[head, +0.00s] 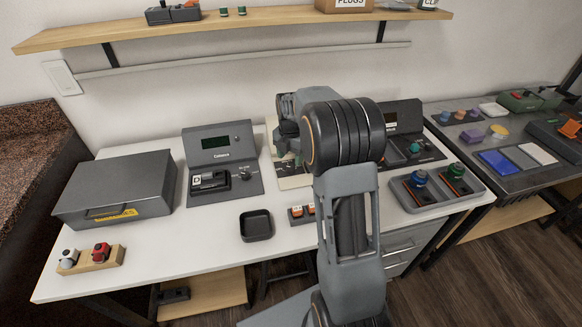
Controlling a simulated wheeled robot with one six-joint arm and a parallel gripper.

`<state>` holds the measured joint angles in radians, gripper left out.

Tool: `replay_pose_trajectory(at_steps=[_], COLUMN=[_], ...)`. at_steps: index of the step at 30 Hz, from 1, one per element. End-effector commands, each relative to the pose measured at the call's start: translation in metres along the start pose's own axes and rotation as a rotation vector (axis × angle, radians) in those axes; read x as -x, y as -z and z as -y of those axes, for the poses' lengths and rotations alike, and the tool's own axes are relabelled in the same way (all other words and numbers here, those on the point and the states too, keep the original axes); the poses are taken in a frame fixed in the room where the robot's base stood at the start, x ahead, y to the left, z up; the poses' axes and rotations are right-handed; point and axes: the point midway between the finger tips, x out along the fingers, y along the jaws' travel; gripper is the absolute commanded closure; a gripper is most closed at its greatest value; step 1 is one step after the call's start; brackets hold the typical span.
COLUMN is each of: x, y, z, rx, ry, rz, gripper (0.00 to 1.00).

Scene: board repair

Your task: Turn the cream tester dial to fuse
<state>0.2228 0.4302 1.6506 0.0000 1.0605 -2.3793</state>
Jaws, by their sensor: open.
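A cream panel (291,181) shows on the white table behind my arm. It is mostly hidden, so I cannot tell if it is the cream tester, and no cream dial or its setting can be made out. My gripper (284,138) is at the left of my arm's dark wrist joint, in front of or above this panel. It is open, but its fingertips are small and partly hidden, and I cannot tell whether it touches anything.
A grey tester (222,143) with a small knob stands left of the panel. Another dark tester (404,117) with a teal knob is partly behind my arm.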

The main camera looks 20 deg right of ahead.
Motion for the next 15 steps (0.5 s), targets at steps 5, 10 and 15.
replay_pose_trajectory(at_steps=[5, 10, 15], x=[-0.027, -0.041, -0.045], y=[0.000, 0.000, 0.000], z=[0.000, 0.000, 0.000], rx=[0.000, 0.000, 0.000], ry=[0.002, 0.001, 0.000], rz=[-0.002, -0.001, 0.000], gripper=[0.44, 0.44, 0.44])
